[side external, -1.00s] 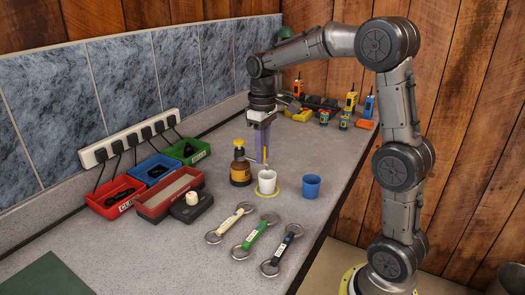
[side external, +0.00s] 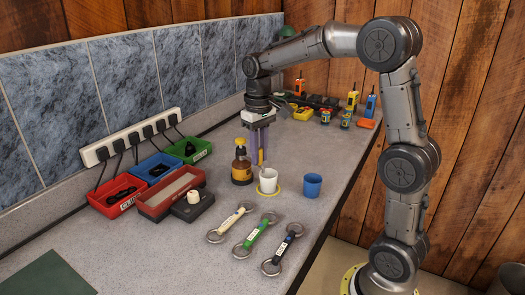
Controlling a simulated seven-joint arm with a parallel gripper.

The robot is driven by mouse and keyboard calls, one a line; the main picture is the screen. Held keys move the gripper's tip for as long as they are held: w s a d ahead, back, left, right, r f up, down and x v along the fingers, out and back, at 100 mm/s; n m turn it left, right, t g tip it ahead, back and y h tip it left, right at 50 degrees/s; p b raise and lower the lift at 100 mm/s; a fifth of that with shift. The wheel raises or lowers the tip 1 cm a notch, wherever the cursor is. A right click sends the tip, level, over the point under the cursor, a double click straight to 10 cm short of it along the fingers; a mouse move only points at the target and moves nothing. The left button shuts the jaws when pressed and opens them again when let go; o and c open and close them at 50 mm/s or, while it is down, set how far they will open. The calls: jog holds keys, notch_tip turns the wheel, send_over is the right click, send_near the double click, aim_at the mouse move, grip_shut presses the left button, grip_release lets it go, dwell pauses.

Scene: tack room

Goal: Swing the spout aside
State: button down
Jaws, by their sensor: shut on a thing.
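The amber pump bottle (side external: 241,172) stands upright on the bench, with a yellow-orange pump head on top. Its spout is small and mostly hidden at my fingers. My gripper (side external: 258,158) points straight down just right of the bottle, its purple fingers at about the height of the pump head and upper bottle. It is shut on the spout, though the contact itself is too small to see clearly. A white cup (side external: 268,184) stands on a yellow ring just in front of the fingers, right of the bottle.
A blue cup (side external: 312,187) stands to the right. Three key fobs (side external: 257,232) lie in front. Red (side external: 113,207), blue (side external: 147,177) and green (side external: 197,156) trays and a power strip (side external: 130,138) are left. Radios (side external: 353,101) stand behind.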

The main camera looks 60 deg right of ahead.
jog(key=w+a+m, duration=0.5)
jog(key=w+m, duration=0.2)
jog(key=m, duration=0.8)
jog(key=shift+a+r, duration=0.15)
jog(key=shift+a, duration=0.05)
jog(key=shift+w, duration=0.2)
jog(key=c, duration=0.8)
grip_release()
jog(key=shift+o, duration=0.2)
notch_tip(320, 180, up, 14)
jog(key=shift+s, duration=0.1)
